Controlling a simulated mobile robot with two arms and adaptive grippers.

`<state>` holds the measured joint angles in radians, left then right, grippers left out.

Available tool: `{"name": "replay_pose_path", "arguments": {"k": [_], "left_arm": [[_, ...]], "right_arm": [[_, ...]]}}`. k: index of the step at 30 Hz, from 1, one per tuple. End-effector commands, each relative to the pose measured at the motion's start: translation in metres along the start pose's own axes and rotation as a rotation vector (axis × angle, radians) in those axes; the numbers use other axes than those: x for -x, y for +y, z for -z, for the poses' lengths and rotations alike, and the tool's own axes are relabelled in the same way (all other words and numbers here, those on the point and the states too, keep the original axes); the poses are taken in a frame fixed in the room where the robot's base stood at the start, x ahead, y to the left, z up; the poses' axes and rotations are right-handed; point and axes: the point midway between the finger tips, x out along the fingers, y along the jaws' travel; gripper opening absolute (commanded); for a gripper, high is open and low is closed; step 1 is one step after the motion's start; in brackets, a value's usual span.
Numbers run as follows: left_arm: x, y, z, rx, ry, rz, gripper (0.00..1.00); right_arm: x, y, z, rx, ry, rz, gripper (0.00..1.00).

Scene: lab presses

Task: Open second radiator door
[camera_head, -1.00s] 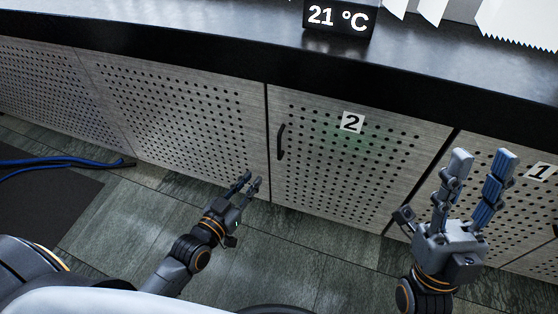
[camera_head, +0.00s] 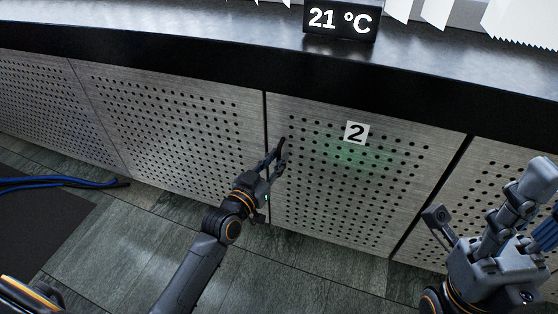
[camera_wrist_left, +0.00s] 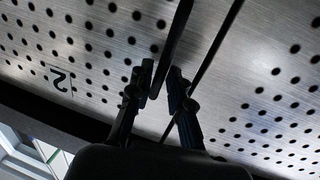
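The door marked 2 (camera_head: 330,195) is a perforated grey metal panel, flush with its neighbours and shut. Its dark vertical handle (camera_wrist_left: 178,35) is near its left edge in the head view; there my fingers largely cover it. My left gripper (camera_head: 275,150) is at this handle. In the left wrist view, the handle's end lies between the two fingertips of my left gripper (camera_wrist_left: 160,75), with little gap; firm contact cannot be told. My right gripper (camera_head: 542,205) is in front of the panels at the right, fingers spread and empty, partly cut off by the frame edge.
A black counter (camera_head: 180,70) runs above the panels, with a 21 °C display (camera_head: 340,20) on it. Blue cables (camera_head: 60,182) and a dark mat (camera_head: 40,225) lie on the floor at left.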

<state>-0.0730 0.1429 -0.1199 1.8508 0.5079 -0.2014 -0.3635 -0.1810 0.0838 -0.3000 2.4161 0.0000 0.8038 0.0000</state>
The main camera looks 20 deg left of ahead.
Motion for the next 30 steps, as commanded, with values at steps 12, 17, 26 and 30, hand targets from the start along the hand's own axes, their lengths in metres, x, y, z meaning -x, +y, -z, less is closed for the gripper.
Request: {"name": "replay_pose_path", "arguments": {"k": [12, 17, 26, 30], "left_arm": [[-0.0146, 0.0001, 0.0004, 0.0, -0.001, 0.0, 0.19], [-0.0144, 0.0001, 0.0003, 0.0, -0.001, 0.0, 0.0], [-0.014, -0.0001, 0.0003, 0.0, -0.001, 0.001, 0.0], [-0.0095, 0.0002, 0.0009, 0.001, -0.002, 0.009, 0.0]], "right_arm": [[-0.003, -0.0003, -0.0006, 0.002, 0.015, 0.007, 0.4], [-0.003, -0.0004, -0.0007, 0.002, 0.015, 0.007, 0.4], [-0.0033, -0.0004, -0.0006, 0.002, 0.016, 0.007, 0.4], [-0.0075, -0.0003, 0.0012, 0.001, 0.021, 0.006, 0.4]]}}
